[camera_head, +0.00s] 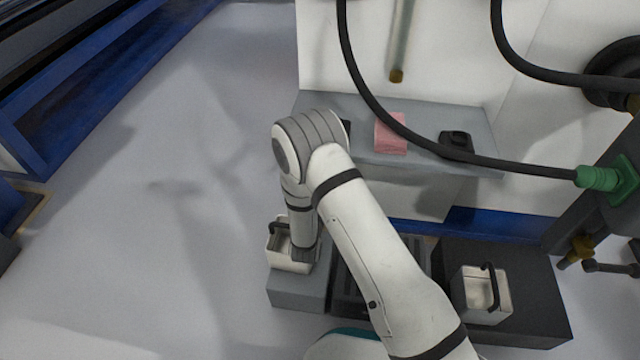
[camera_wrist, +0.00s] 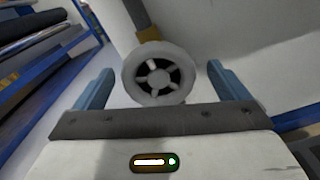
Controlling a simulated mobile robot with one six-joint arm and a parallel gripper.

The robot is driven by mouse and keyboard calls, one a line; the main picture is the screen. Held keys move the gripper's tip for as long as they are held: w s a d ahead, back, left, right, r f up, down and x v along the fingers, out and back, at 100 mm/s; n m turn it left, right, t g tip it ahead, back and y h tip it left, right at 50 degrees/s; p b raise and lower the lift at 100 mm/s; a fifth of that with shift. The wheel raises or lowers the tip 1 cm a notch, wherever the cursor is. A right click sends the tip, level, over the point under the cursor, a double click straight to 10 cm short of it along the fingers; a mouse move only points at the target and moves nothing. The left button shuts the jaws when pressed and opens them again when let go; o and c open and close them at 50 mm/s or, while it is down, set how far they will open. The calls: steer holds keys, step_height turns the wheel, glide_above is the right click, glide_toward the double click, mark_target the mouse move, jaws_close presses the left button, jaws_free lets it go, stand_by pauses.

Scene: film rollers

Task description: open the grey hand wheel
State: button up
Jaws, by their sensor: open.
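The grey hand wheel (camera_wrist: 158,78) shows in the wrist view, face on, with a round rim, a small hub and several spokes with dark gaps between them. My gripper (camera_wrist: 160,70) is open, with one blue finger on each side of the wheel. A gap shows between each finger and the rim, so neither appears to touch it. I cannot tell how far ahead of the fingertips the wheel lies. In the head view my arm fills the middle; I cannot make out the gripper or the wheel there.
A grey ledge (camera_head: 365,155) holds a pink block (camera_head: 391,134) and a black object (camera_head: 456,143). A pipe with a brass end (camera_head: 396,76) hangs above it. A black cable (camera_head: 440,151) crosses to a green connector (camera_head: 600,178). Two handled bins (camera_head: 290,262) (camera_head: 470,300) stand low. Left floor is clear.

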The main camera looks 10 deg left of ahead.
steer(key=shift+w+a, duration=0.15)
steer(key=shift+w, duration=0.6)
steer(key=shift+c, duration=0.4)
steer(key=c, duration=0.9)
steer(key=shift+d, duration=0.2)
steer(key=shift+a, duration=0.1)
